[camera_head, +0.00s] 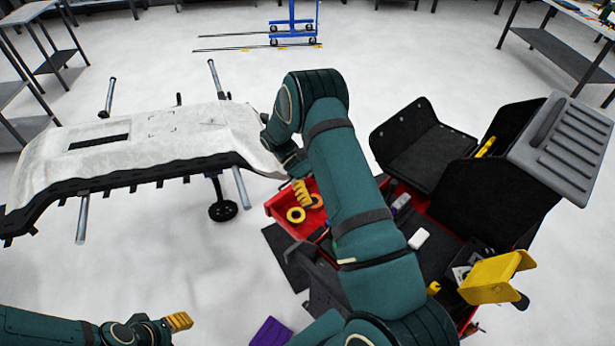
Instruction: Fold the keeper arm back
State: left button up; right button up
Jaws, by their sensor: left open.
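A black curved panel (130,177) on a stand is covered by a pale, wrinkled vinyl sheet (60,165). Several grey bars stick out around it: one at the back left (109,97), one at the back (214,76), one at the front left (82,220) and one at the front right (241,188). I cannot tell which is the keeper arm. My left gripper (180,321) is open at the bottom left, apart from the panel.
A red tool cart (283,205) with open black lids (425,150) stands at the right, holding yellow and orange tape rolls, a white box and tools. A yellow bracket (493,278) is at its front. A blue wheeled stand (292,25) is far back.

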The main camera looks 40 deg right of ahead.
jog(key=d+v, duration=0.1)
jog(key=v, duration=0.6)
jog(key=shift+w+a+r, duration=0.25)
jog(key=shift+w+a, duration=0.05)
jog(key=shift+a, duration=0.25)
